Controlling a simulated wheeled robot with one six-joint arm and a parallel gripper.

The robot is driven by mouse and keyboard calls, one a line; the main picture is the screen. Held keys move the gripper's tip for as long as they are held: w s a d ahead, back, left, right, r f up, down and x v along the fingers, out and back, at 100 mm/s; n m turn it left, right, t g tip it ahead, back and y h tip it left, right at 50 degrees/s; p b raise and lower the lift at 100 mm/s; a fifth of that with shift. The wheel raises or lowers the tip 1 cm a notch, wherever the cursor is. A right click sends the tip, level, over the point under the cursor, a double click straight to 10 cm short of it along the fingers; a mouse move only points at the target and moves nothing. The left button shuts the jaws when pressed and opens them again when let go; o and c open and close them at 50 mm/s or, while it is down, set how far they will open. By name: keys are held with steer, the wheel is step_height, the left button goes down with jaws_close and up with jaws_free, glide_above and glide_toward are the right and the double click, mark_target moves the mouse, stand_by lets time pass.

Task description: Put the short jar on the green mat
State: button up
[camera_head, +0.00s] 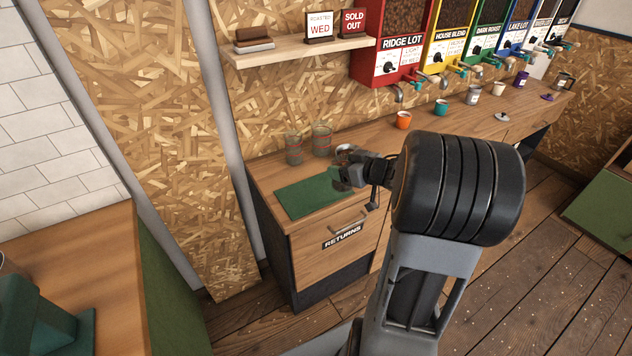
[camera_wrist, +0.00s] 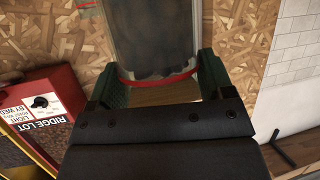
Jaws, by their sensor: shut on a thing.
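The green mat (camera_head: 308,195) lies bare on the left end of the counter, above the drawer marked RETURNS. My gripper (camera_head: 352,176) is at the mat's right edge, above the counter. In the wrist view, its green-padded fingers (camera_wrist: 158,86) are shut on a clear glass jar (camera_wrist: 155,35) with a red band. The jar's far end runs out of that view, so its full height is hidden. In the head view, only a small greyish part of it shows by my gripper. Two clear jars with reddish bands, a left one (camera_head: 294,148) and a right one (camera_head: 321,140), stand behind the mat.
An orange cup (camera_head: 403,120), a teal cup (camera_head: 441,107) and other small cups stand along the counter (camera_head: 376,139) to the right, below the bean dispensers (camera_head: 390,62). A shelf (camera_head: 297,50) with signs hangs above the jars. A wooden table (camera_head: 70,240) is at lower left.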

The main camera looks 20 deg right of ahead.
steer(key=shift+w+a+f+b, duration=0.1)
steer(key=shift+w+a+f, duration=0.5)
steer(key=shift+w+f, duration=1.15)
steer(key=shift+w+a+f+b, duration=0.1)
steer(key=shift+w+a+f, duration=0.5)
steer(key=shift+w+f, duration=1.1)
steer(key=shift+w+a+f+b, duration=0.1)
steer(key=shift+w+a+f, duration=0.5)
steer(key=shift+w+f, duration=1.1)
steer(key=shift+s+f, duration=0.5)
steer(key=shift+f, duration=0.1)
steer(key=shift+f, duration=0.15)
steer(key=o, duration=1.1)
steer(key=shift+o, duration=0.2)
